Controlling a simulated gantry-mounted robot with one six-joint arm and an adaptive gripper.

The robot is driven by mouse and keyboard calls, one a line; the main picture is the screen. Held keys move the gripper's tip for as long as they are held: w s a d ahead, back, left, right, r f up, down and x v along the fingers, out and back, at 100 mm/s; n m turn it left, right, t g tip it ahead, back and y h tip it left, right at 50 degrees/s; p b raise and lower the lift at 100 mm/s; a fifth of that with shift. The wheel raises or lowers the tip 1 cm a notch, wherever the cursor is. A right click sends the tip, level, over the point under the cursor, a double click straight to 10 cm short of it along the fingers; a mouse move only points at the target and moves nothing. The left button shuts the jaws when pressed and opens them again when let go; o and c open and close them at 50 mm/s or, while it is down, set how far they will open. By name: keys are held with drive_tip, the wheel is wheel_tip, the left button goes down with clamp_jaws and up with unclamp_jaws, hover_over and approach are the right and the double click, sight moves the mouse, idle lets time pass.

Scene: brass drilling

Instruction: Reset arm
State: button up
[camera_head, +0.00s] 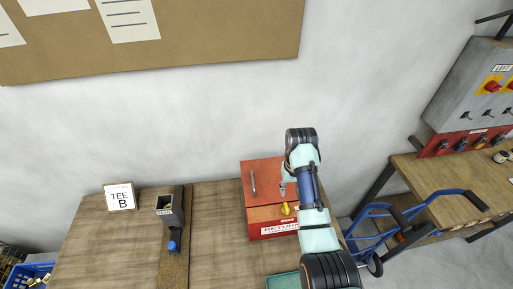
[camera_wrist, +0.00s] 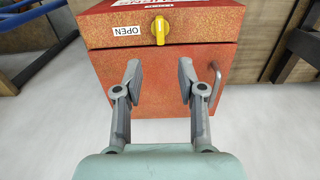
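My gripper shows in the wrist view (camera_wrist: 160,80), with its two grey fingers spread apart and nothing between them. In the head view my arm reaches over the right side of this red box (camera_head: 262,215) on the wooden table (camera_head: 215,225). The arm partly hides the box, and the gripper's fingers are not clear there.
A "TEE B" sign (camera_head: 120,197) and a dark fixture with a grey hopper (camera_head: 170,208) stand at the left of the table. A blue hand truck (camera_head: 375,225) stands right of the table. A second bench (camera_head: 440,175) with a control panel (camera_head: 475,90) is further right.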

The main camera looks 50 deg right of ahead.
drive_tip(key=w+a+r+n+t+h+p, duration=0.1)
drive_tip(key=w+a+r+n+t+p, duration=0.15)
drive_tip(key=w+a, duration=0.6)
drive_tip(key=w+a+r+n+t+h+p, duration=0.1)
drive_tip(key=w+a+r+n+t+h, duration=0.2)
drive_tip(key=a, duration=1)
drive_tip(key=s+a+r+n+t+y, duration=0.2)
drive_tip(key=a+r, duration=0.5)
drive_tip(key=a, duration=0.4)
drive_tip(key=s+a+r+n+t+y+p, duration=0.1)
drive_tip(key=s+a+r+t, duration=0.3)
drive_tip(key=a+r, duration=0.4)
drive_tip(key=a+t+y, duration=0.1)
drive_tip(key=a, duration=0.2)
drive_tip(key=shift+n, duration=0.35)
